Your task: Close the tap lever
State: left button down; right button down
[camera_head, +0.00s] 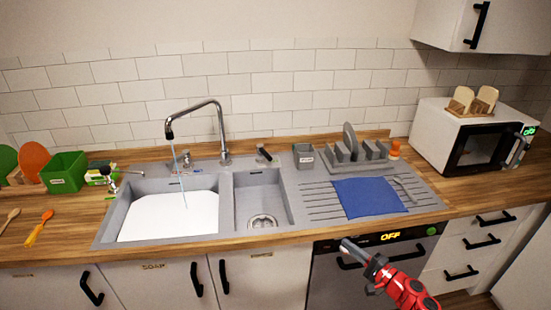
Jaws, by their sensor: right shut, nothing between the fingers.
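The chrome tap (222,130) stands behind the sink, its spout arching left over the left basin. A thin stream of water (180,175) runs from the spout into that basin, which holds white liquid or foam (165,216). A small chrome fitting (187,161) stands left of the tap base, and a small dark-topped fitting (265,154) stands to its right. I cannot tell for certain which is the tap lever. My red right gripper (347,246) is shut and empty, in front of the counter edge, well to the right and nearer than the tap. My left gripper is not in view.
A blue cloth (368,196) lies on the drainer, with a grey dish rack (356,153) and grey cup (304,156) behind. The right basin (262,200) is empty. A green box (64,172) stands left; a microwave (470,140) stands right. A dishwasher front (335,275) is below.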

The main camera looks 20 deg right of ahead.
aim_at(260, 147)
jog(key=i, duration=1.5)
